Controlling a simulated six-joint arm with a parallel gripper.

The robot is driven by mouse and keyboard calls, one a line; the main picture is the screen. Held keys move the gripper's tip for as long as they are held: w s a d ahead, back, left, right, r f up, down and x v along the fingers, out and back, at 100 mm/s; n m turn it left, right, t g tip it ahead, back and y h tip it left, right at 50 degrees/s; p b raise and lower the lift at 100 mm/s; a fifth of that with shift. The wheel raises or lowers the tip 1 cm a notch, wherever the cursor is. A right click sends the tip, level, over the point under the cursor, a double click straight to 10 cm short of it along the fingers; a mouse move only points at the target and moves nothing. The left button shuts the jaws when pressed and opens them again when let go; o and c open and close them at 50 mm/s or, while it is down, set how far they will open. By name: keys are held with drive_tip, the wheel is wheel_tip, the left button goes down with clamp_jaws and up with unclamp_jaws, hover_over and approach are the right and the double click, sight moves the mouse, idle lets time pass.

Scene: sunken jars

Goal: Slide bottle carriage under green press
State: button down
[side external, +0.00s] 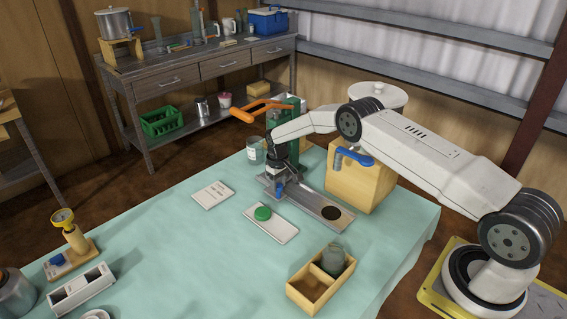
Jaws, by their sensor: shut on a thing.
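The green press (293,132), with an orange lever handle (262,109), stands at the far end of a grey metal track (312,203). The bottle carriage, with a blue part (279,188) showing, is low on the track near the press. My gripper (278,174) points down there and is shut on the carriage, by what I can make out. The fingertips and the exact grip are small and partly hidden. I cannot tell whether a bottle sits in the carriage.
A wooden block (358,184) with a blue handle (353,156) stands close right of the track. A green disc (262,213) lies on a pale board. A wooden divided box (311,287) holds a grey jar (333,259).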

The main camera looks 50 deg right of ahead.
drive_tip(key=shift+w, duration=0.25)
drive_tip(key=shift+c, duration=1.3)
unclamp_jaws()
drive_tip(key=shift+r, duration=0.1)
drive_tip(key=shift+r, duration=3.8)
